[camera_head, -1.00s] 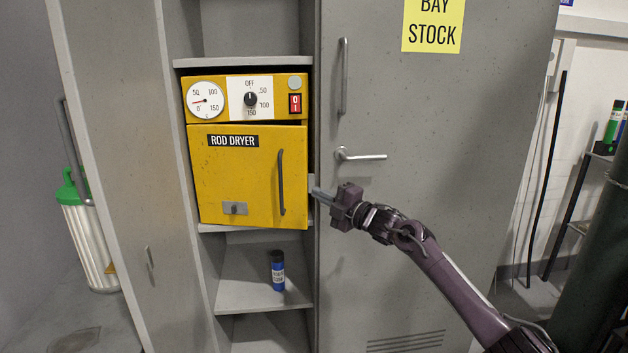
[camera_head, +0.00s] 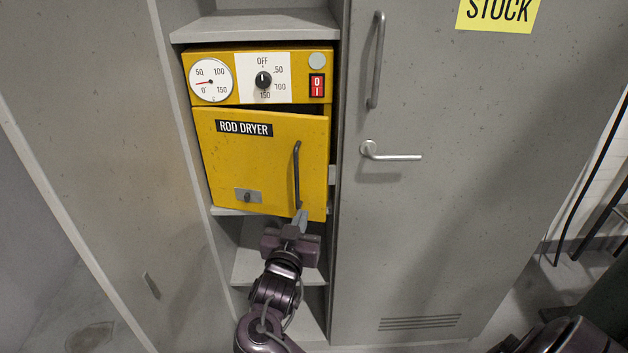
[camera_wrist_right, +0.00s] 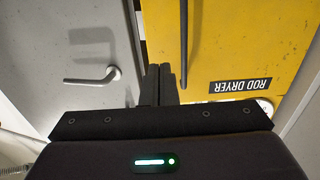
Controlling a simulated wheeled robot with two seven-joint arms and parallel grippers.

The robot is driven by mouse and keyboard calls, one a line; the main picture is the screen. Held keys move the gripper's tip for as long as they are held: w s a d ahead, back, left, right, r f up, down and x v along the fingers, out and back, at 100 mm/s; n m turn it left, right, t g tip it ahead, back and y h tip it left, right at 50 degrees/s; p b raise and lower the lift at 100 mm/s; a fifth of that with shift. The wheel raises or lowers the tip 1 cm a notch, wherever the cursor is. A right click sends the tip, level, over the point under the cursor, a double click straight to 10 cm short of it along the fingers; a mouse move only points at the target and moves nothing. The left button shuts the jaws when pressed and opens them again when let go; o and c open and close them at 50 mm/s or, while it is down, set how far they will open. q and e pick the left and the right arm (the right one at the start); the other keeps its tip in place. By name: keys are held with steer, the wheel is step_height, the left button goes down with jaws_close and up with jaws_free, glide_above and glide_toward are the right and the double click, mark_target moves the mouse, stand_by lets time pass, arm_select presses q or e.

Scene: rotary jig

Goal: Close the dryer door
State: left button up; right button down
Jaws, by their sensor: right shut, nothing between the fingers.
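The yellow rod dryer (camera_head: 208,122) sits in an open grey cabinet bay. Its door (camera_head: 250,165) stands slightly ajar, with a dark gap along its top and right side; its left edge stays close to the body. A dark vertical bar handle (camera_head: 297,172) is on the door's right part, and a small grey latch plate (camera_head: 247,195) is low on it. My right gripper (camera_head: 301,217) is shut and empty, its tips at the door's lower right, just below the handle. Whether they touch the door is unclear. The wrist view shows the closed fingers (camera_wrist_right: 160,84) near the yellow door (camera_wrist_right: 225,45). My left gripper is not visible.
A tall grey locker door (camera_head: 430,230) with a lever handle (camera_head: 390,153) and a vertical pull bar (camera_head: 376,60) stands right of the dryer. A grey panel (camera_head: 110,130) stands on the left. A shelf (camera_head: 250,262) lies below the dryer.

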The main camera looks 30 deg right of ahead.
mark_target(316, 180)
steer(key=p+x, duration=0.2)
steer(key=x, duration=0.9)
steer(key=shift+w+d+p, duration=0.1)
steer(key=shift+d+p, duration=0.05)
steer(key=shift+p, duration=0.2)
steer(key=shift+w+d+f, duration=0.15)
steer(key=shift+w+d, duration=0.25)
